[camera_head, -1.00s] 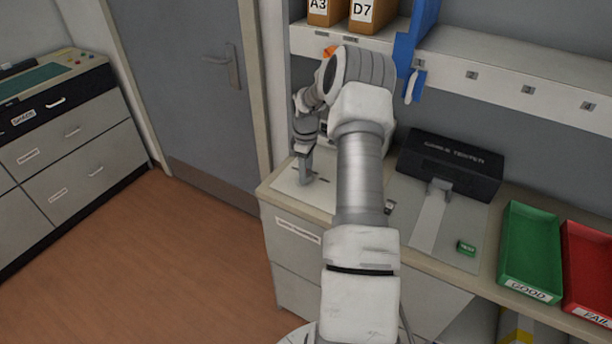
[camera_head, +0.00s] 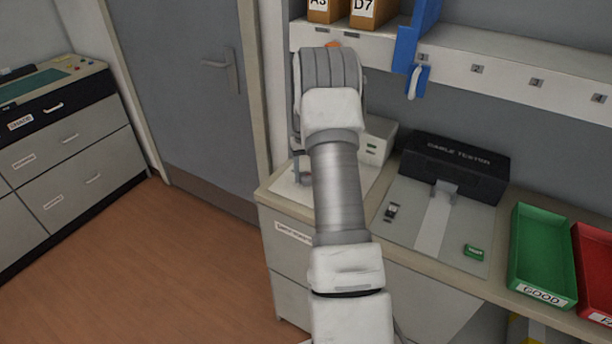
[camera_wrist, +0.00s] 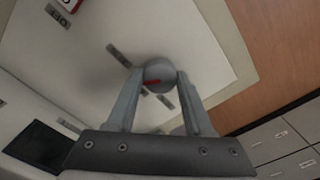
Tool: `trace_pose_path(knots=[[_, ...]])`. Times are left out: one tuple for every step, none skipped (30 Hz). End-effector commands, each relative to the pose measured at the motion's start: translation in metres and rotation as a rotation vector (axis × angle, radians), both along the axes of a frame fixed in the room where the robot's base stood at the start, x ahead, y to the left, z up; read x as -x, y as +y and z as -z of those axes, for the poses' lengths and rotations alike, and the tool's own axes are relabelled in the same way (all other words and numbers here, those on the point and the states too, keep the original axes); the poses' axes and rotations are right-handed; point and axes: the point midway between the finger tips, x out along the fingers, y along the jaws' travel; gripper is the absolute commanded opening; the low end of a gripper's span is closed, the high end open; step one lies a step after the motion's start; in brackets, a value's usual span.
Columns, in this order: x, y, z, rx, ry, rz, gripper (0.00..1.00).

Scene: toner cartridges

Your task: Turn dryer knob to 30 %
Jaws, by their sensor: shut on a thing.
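A round grey knob (camera_wrist: 158,73) with a red pointer mark stands on a pale panel (camera_wrist: 190,45) in the wrist view. My gripper (camera_wrist: 160,79) has one finger on each side of the knob and is shut on it. The red mark lies between the fingers, towards the lower left of the knob. Small dark labels lie around the knob, one at upper left (camera_wrist: 118,55) and another near the fingers; their text is too small to read. In the head view my arm hides the knob and most of my gripper.
A white box (camera_head: 376,143) stands behind my arm on the counter. To the right are a black cable tester (camera_head: 455,165), a green tray (camera_head: 541,255) and a red tray (camera_head: 598,270). A shelf (camera_head: 500,72) with a blue holder hangs above. A grey door is at left.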

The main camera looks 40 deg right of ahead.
Motion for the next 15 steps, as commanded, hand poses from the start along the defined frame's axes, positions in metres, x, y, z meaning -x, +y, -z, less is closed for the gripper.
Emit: trace_pose_path(knots=[[-0.0004, 0.0000, 0.0009, 0.001, -0.001, 0.044, 0.00], [-0.0005, 0.0002, 0.0008, 0.001, -0.001, 0.072, 0.00], [-0.0004, 0.0003, 0.0007, 0.001, -0.001, 0.108, 0.00], [-0.0005, 0.0003, 0.0007, 0.001, -0.001, 0.134, 0.00], [-0.0004, 0.0003, 0.0006, 0.001, -0.001, 0.162, 0.00], [-0.0003, 0.0000, 0.0005, 0.001, -0.001, 0.197, 0.00], [-0.0003, 0.0000, 0.0005, 0.001, -0.001, 0.222, 0.00], [-0.0004, 0.0002, 0.0005, 0.001, -0.001, 0.245, 0.00], [-0.0005, 0.0003, 0.0004, 0.001, -0.001, 0.276, 0.00], [-0.0004, 0.0003, 0.0004, 0.001, -0.001, 0.300, 0.00], [-0.0004, 0.0002, 0.0003, 0.001, -0.001, 0.321, 0.00], [-0.0004, 0.0001, 0.0003, 0.001, -0.001, 0.348, 0.00], [-0.0004, 0.0001, 0.0003, 0.001, -0.001, 0.367, 0.00], [-0.0002, 0.0000, 0.0003, 0.001, -0.001, 0.385, 0.00], [-0.0002, -0.0001, 0.0003, 0.001, -0.001, 0.408, 0.00]])
